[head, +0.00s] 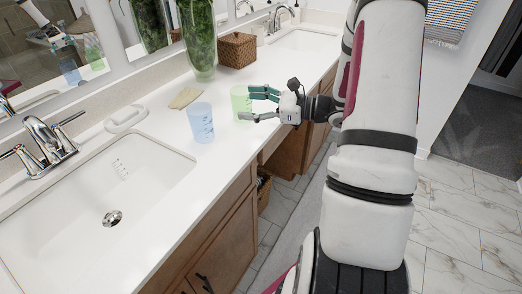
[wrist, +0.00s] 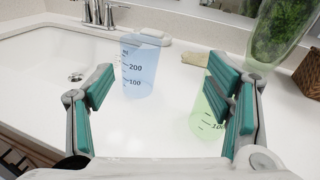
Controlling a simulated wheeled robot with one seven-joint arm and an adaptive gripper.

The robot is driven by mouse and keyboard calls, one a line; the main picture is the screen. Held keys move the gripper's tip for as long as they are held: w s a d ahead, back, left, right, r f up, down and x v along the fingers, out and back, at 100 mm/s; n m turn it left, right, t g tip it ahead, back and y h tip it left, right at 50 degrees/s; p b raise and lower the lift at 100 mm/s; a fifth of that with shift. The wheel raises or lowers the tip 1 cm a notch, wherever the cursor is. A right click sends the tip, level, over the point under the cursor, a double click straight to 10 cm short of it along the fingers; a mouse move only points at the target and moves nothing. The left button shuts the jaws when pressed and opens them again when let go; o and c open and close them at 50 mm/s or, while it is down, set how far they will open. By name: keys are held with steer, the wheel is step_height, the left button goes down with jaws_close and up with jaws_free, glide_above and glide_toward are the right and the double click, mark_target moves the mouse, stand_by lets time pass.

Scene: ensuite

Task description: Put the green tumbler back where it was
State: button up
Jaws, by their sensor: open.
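The green tumbler (head: 241,103) stands upright on the white countertop near its front edge, right of the blue tumbler (head: 201,122). My gripper (head: 258,104) is open, with its fingers close to the green tumbler's right side in the head view. In the wrist view, the fingers (wrist: 168,95) are spread wide. There the green tumbler (wrist: 205,112) shows partly behind the right finger, which hides some of it. The blue tumbler, with dark measuring marks, stands upright beyond the fingers in the wrist view (wrist: 138,68). I cannot tell whether a finger touches the green tumbler.
A white sink (head: 95,190) with a chrome faucet (head: 45,140) is at the left. A white soap dish (head: 126,118), a tan cloth (head: 185,97), a tall glass vase of greenery (head: 200,40) and a wicker box (head: 237,50) sit along the back. The counter ahead of the tumblers is clear.

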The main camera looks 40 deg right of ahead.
steer(key=s+a+r+n+g, duration=0.2)
steer(key=s+a+n+g, duration=0.2)
steer(key=a, duration=0.3)
steer(key=s+a+r+n+g+y, duration=0.1)
steer(key=s+a+r+n+g, duration=0.2)
steer(key=a+n, duration=0.3)
steer(key=s+a+r+n+g, duration=0.2)
steer(key=s+a+n+g, duration=0.15)
steer(key=a, duration=0.45)
steer(key=s+a+n+g+h, duration=0.35)
steer(key=s+n, duration=0.25)
steer(key=s, duration=0.3)
steer(key=s+d+r+n+t+h, duration=0.1)
steer(key=s+d+n+t+h, duration=0.2)
steer(key=s+n+h, duration=0.4)
steer(key=shift+s+d+r+n, duration=0.35)
steer(key=shift+d+r+n, duration=0.1)
steer(key=shift+d, duration=0.45)
steer(key=shift+t, duration=0.6)
step_height(320, 180, up, 6)
steer(key=p, duration=0.4)
steer(key=shift+f, duration=0.15)
